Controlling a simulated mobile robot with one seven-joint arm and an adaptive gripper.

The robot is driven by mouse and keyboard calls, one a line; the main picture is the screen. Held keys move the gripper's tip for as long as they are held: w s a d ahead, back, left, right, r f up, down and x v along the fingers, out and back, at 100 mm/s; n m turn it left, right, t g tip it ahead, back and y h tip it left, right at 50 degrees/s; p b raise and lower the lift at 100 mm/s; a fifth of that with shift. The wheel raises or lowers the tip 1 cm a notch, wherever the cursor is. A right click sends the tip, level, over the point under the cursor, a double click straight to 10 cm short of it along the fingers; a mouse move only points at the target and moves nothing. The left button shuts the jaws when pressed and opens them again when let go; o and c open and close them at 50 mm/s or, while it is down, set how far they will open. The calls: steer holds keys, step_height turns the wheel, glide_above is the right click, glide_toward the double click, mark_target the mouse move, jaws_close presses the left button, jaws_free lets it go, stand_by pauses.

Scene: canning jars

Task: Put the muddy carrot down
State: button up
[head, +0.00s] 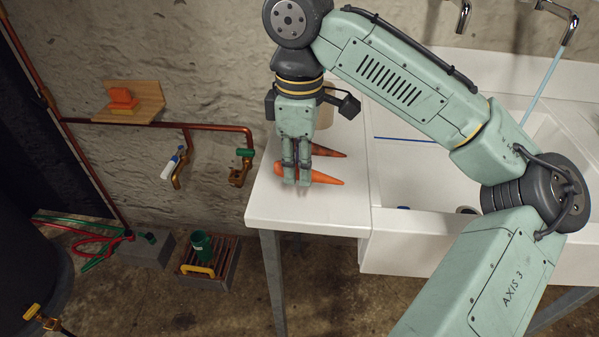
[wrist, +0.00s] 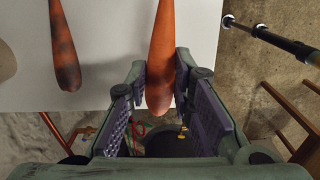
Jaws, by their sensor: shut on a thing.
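My gripper (head: 297,180) points down at the white counter (head: 270,212), left of the sink. It is shut on an orange carrot (head: 326,179), whose thick end sticks out left and thin end right. In the wrist view this carrot (wrist: 161,60) lies between the fingers and looks mostly clean orange. A second carrot (head: 326,151) lies just behind it on the counter; in the wrist view this second carrot (wrist: 63,45) shows dark muddy patches. The held carrot is at or very close to the counter; I cannot tell whether it touches.
A beige container (head: 325,116) stands behind the carrots, partly hidden by my gripper. The white sink basin (head: 425,180) is to the right. Copper pipes and a small wooden shelf (head: 146,98) are on the wall at left. The front-left counter corner is clear.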

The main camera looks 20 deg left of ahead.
steer(key=shift+f, duration=0.85)
steer(key=shift+f+p, duration=0.25)
steer(key=shift+p, duration=0.4)
steer(key=shift+f, duration=0.5)
steer(key=shift+f, duration=0.2)
steer(key=o, duration=0.9)
steer(key=shift+c, duration=0.2)
steer(key=shift+f+b, duration=0.15)
steer(key=shift+b, duration=0.45)
